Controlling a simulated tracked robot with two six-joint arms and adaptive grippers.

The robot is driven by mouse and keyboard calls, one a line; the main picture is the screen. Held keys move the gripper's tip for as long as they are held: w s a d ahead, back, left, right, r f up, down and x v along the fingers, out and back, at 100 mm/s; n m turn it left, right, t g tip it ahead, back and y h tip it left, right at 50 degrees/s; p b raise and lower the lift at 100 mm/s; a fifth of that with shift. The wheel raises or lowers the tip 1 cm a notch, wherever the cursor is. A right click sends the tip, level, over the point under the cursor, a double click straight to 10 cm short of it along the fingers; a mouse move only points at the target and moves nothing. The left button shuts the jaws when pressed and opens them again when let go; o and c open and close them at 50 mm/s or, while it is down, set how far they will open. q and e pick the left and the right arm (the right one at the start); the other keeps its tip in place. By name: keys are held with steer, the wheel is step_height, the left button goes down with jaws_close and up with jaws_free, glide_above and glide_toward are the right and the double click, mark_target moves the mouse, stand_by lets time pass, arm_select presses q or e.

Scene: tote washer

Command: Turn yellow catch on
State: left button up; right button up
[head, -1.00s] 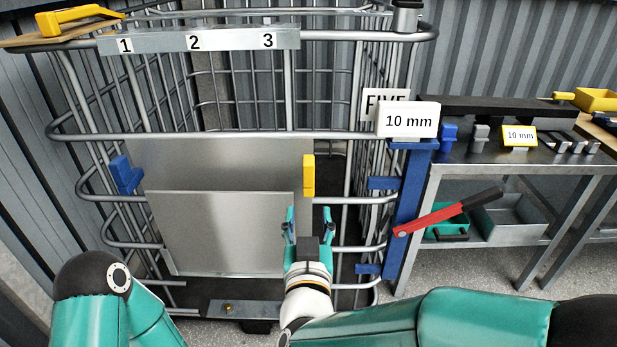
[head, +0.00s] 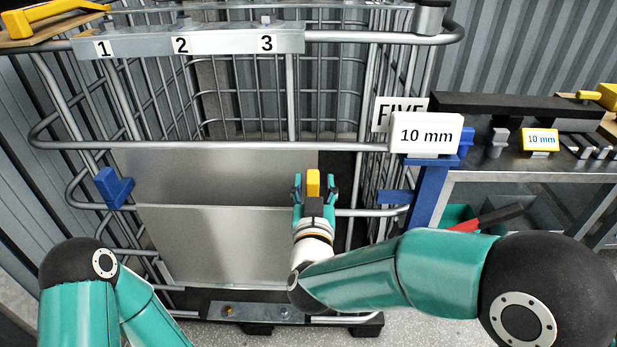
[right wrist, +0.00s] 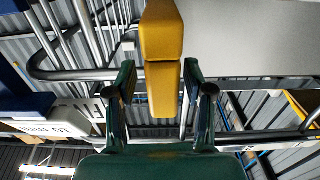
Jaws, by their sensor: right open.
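The yellow catch (head: 313,183) is a small upright block at the right edge of the grey panel (head: 225,245) on the wire cage's front. In the right wrist view the catch (right wrist: 162,60) shows as two yellow blocks end to end. My right gripper (head: 315,188) is open, with a finger on either side of the catch. In the wrist view the fingers (right wrist: 160,85) stand apart with a gap on each side of its lower block; I see no clear contact. The gripper hides the catch's lower end in the head view. My left gripper is out of view; only its arm shows.
A blue block (head: 113,187) sits at the panel's left side. A blue post with a 10 mm sign (head: 426,134) and a red handle (head: 490,219) stand right of the cage. Cage rails (head: 210,146) cross above the gripper. A metal bench (head: 540,165) is at right.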

steer(key=shift+a, duration=0.15)
jaws_close()
steer(key=shift+d, duration=0.2)
steer(key=shift+a, duration=0.15)
steer(key=shift+a+n+p, duration=0.45)
steer(key=shift+a+n, duration=0.15)
steer(key=shift+n, duration=0.6)
steer(key=shift+a+f+n+p, duration=0.3)
steer(key=shift+a+n, duration=0.2)
steer(key=shift+n, duration=0.7)
steer(key=shift+a+f+n+p, duration=0.15)
steer(key=shift+a+n+p, duration=0.3)
steer(key=shift+n, duration=0.75)
jaws_free()
